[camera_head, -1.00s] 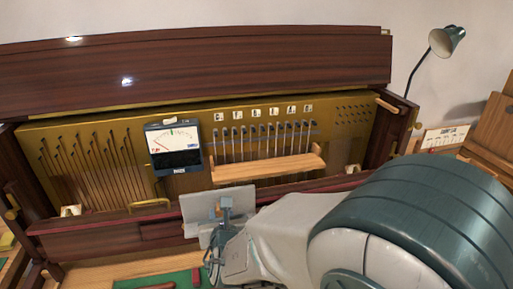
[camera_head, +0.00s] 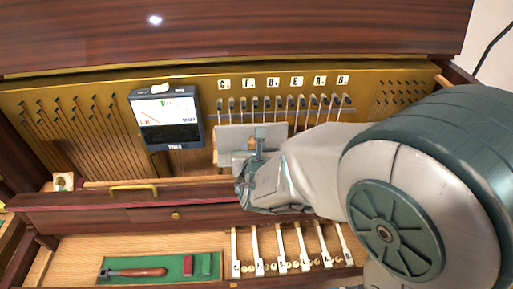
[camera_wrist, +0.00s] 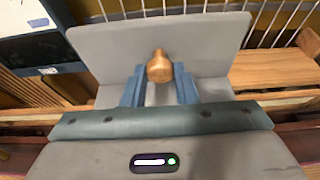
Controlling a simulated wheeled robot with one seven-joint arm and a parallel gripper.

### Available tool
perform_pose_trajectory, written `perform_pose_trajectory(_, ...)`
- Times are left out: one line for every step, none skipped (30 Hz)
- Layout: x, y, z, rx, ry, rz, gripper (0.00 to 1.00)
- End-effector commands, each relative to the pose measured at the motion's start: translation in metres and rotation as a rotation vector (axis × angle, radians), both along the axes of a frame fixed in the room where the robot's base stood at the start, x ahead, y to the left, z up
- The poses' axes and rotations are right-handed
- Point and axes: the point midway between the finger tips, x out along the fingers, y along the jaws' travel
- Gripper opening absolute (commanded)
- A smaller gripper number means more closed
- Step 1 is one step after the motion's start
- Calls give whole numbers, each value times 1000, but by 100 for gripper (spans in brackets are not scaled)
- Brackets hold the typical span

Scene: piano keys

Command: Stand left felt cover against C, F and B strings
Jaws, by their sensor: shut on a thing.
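The felt cover is a grey panel (camera_head: 233,133) with a round wooden knob (camera_wrist: 160,67). My gripper (camera_wrist: 159,72) is shut on the knob, one blue finger on each side. In the head view my gripper (camera_head: 257,140) holds the cover upright, in front of the lower left part of the labelled strings (camera_head: 280,103). The strings also show above the cover's top edge in the wrist view (camera_wrist: 190,8). The letter cards (camera_head: 270,82) sit above the strings. Whether the cover touches the strings or the ledge, I cannot tell.
A meter (camera_head: 167,118) stands close left of the cover. A wooden ledge (camera_wrist: 275,68) shows beside the cover. Below are a dark rail (camera_head: 120,212), several white keys (camera_head: 282,250) and a green tray (camera_head: 170,266) with a tool. My arm hides the right side.

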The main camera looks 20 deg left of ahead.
Motion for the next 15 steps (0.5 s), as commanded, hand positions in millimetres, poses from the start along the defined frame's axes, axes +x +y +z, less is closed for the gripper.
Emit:
perform_pose_trajectory(5, 2, -3, -1, -1, -1, 0)
perform_pose_trajectory(7, 4, -4, -1, -1, -1, 0)
perform_pose_trajectory(11, 5, -6, 0, 0, -1, 0)
perform_pose_trajectory(13, 6, -7, -1, 0, -2, 0)
perform_pose_trajectory(16, 8, -7, 0, -1, -2, 0)
perform_pose_trajectory(19, 10, -8, 0, -2, -2, 0)
perform_pose_trajectory(22, 11, -10, 0, -2, -2, 0)
perform_pose_trajectory(24, 12, -11, -1, -2, -2, 0)
perform_pose_trajectory(28, 14, -12, 0, -1, -2, 0)
perform_pose_trajectory(30, 16, -13, 1, -1, -2, 0)
perform_pose_trajectory(33, 17, -14, 1, -1, -2, 0)
perform_pose_trajectory(36, 18, -16, 0, -1, -3, 0)
perform_pose_trajectory(39, 19, -17, -1, -2, -4, 0)
perform_pose_trajectory(42, 21, -17, 0, -2, -4, 0)
perform_pose_trajectory(45, 22, -19, -1, -2, -4, 0)
